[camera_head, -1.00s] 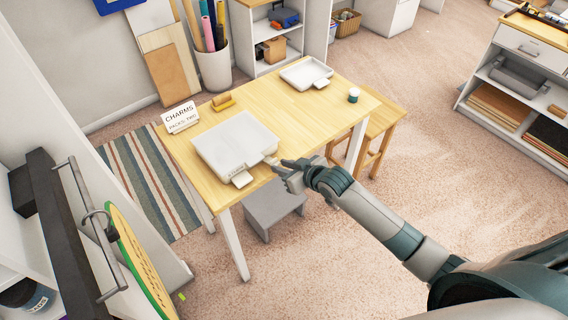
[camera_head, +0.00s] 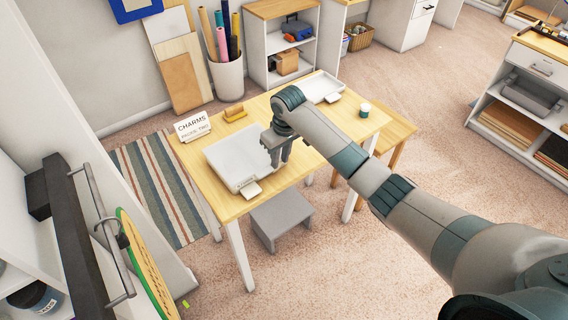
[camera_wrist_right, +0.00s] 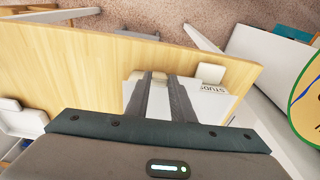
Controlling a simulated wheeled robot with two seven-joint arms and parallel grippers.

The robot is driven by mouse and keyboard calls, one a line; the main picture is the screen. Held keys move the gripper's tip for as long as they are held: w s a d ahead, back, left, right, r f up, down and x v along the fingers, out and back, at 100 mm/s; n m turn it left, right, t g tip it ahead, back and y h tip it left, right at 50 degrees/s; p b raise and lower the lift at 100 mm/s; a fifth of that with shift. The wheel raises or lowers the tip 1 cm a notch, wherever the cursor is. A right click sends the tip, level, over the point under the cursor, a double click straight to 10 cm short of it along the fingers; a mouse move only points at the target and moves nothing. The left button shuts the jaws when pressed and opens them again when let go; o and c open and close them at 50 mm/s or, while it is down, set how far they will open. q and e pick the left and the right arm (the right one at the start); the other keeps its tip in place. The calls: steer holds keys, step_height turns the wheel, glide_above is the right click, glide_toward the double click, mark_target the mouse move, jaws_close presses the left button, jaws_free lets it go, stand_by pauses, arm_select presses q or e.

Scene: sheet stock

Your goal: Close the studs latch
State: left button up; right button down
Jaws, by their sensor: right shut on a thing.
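The flat white studs box (camera_head: 240,151) lies on the wooden table. Part of its "STUDS" lettering shows in the right wrist view (camera_wrist_right: 209,88). A pale tab (camera_head: 251,190) sticks out at its front edge and also shows in the right wrist view (camera_wrist_right: 210,72). My right gripper (camera_head: 274,162) points down at the box's right front corner. In the right wrist view its fingers (camera_wrist_right: 164,82) are shut on a small part at the box's edge, mostly hidden, apparently the studs latch. My left gripper is out of view.
A second white box (camera_head: 321,87) lies at the table's back right, near a small jar (camera_head: 365,109). A "CHARMS" sign (camera_head: 192,126) and a yellow-brown block (camera_head: 235,113) stand at the back left. A grey stool (camera_head: 281,219) is below the front edge.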

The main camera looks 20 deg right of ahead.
steer(key=shift+w+a+g+h+b, duration=0.3)
steer(key=shift+w+g+b, duration=0.1)
steer(key=shift+w+g, duration=0.3)
steer(key=shift+w+a+g+h+b, duration=0.3)
steer(key=shift+w+g+b, duration=0.3)
steer(key=shift+g+b, duration=0.25)
steer(key=c, duration=1.5)
jaws_free()
steer(key=shift+w, duration=0.1)
steer(key=shift+r, duration=0.15)
